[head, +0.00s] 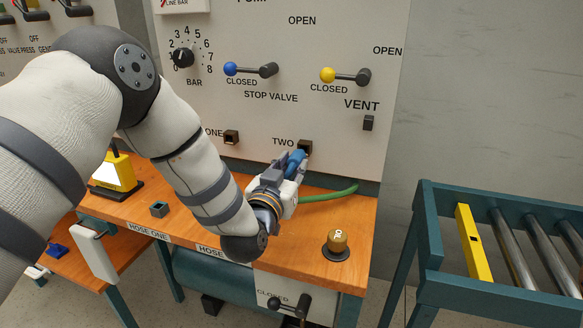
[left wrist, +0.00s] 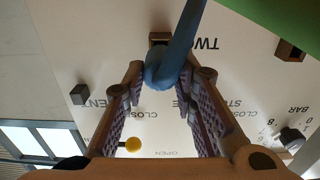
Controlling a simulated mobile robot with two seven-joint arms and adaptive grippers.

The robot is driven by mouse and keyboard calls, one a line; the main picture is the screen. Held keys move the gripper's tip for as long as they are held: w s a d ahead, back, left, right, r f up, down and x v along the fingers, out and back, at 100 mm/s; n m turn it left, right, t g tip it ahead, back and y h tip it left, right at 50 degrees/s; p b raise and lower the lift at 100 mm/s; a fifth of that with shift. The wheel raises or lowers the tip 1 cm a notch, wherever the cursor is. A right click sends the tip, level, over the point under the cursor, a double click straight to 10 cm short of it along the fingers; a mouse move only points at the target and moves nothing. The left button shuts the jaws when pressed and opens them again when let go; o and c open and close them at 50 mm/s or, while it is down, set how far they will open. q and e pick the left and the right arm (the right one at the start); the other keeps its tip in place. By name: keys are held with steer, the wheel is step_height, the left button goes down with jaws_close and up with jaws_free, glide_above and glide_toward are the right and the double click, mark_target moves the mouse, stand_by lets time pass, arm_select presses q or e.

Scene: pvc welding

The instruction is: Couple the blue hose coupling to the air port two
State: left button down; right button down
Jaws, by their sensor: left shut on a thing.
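The blue hose coupling (head: 296,158) is held in my left gripper (head: 286,172), right at air port two (head: 305,146), the dark square socket beside the label TWO. In the left wrist view, the blue coupling (left wrist: 163,74) lies between the two finger pads, and its rounded end partly overlaps the view toward port two (left wrist: 159,38). I cannot tell whether its tip is inside the port or just in front of it. A green hose (head: 330,195) shows behind the gripper on the orange bench. My right gripper is not in view.
Port one (head: 231,137) is empty on the panel to the left. The blue-knobbed stop valve (head: 250,70) and yellow-knobbed vent valve (head: 345,76) sit above. A brass knob (head: 337,241) stands on the bench (head: 290,245). A roller conveyor (head: 430,225) stands at right.

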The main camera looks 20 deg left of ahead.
mark_target(293, 165)
arm_select(q)
steer(key=shift+w+f+b, duration=0.1)
steer(key=shift+w+b, duration=0.25)
steer(key=shift+w, duration=1.2)
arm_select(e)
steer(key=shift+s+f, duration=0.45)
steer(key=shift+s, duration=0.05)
arm_select(q)
steer(key=c, duration=1.2)
jaws_free()
steer(key=s, duration=1.2)
steer(key=shift+a, duration=0.15)
